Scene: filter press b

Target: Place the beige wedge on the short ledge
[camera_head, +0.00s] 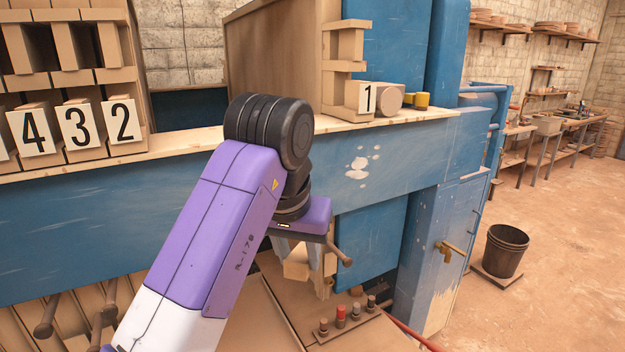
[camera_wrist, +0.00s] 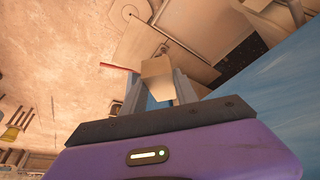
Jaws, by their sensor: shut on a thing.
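My gripper (camera_head: 299,262) hangs below the blue beam, in front of the machine, fingers pointing down. It is shut on the beige wedge (camera_head: 296,268), a small plain block partly hidden by the fingers. In the wrist view the wedge (camera_wrist: 157,76) sits between the two grey fingers of my gripper (camera_wrist: 158,88). A pale wooden ledge (camera_head: 430,117) runs along the top of the blue beam, above and to the right of my gripper. My arm hides part of it. I cannot tell for sure which stretch is the short ledge.
Blocks numbered 4, 3 and 2 (camera_head: 80,127) stand at the left. A block numbered 1 (camera_head: 366,98), a round-faced beige piece (camera_head: 390,98) and a yellow piece (camera_head: 422,99) occupy the right part of the ledge. A panel with red and dark knobs (camera_head: 341,318) lies below.

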